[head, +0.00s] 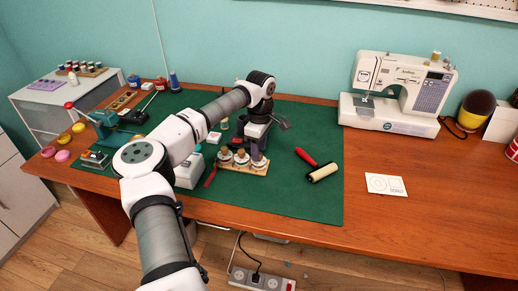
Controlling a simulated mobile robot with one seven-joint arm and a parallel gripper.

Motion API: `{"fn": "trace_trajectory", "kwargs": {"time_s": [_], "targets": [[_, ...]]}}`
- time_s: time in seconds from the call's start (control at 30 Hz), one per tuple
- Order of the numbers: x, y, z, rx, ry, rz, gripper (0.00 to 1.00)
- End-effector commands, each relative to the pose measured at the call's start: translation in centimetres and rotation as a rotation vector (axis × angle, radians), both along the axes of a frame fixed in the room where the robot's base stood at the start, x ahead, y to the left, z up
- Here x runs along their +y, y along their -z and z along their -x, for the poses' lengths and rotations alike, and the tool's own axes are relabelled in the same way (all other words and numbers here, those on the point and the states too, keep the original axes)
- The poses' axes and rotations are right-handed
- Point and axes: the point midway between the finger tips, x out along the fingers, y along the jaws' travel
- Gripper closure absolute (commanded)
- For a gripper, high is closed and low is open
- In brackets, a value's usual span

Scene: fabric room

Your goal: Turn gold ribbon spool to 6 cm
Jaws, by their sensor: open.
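A wooden board (232,166) on the green mat carries a row of small spool-like pieces with pale tops: a left one (225,155), a middle one (242,157) and a right one (259,162). I cannot tell which is the gold ribbon spool, and no centimetre marks are readable at this size. My gripper (256,146) points down over the right end of the board, just behind or above the right piece. Its jaws are open. The fingertips are small and partly hidden, so I cannot tell whether they touch a piece.
A red-handled roller (317,168) lies right of the board on the mat (305,125). A white box (189,172) stands left, partly behind my arm. A sewing machine (400,92) stands at the back right. A white card (386,185) lies on the bare right tabletop (440,200).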

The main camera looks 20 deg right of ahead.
Motion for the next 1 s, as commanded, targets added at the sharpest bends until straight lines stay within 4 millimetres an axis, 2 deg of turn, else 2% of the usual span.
{"fn": "trace_trajectory", "kwargs": {"time_s": [0.17,0.43,0.77,1.0], "targets": [[0.05,1.14,0.06,0.000,0.000,0.000,0.56],[0.04,1.28,0.04,0.000,-0.001,0.000,0.56],[0.05,1.25,0.05,0.000,0.000,0.000,0.98],[0.06,1.25,0.06,0.000,-0.016,0.000,1.00]]}}
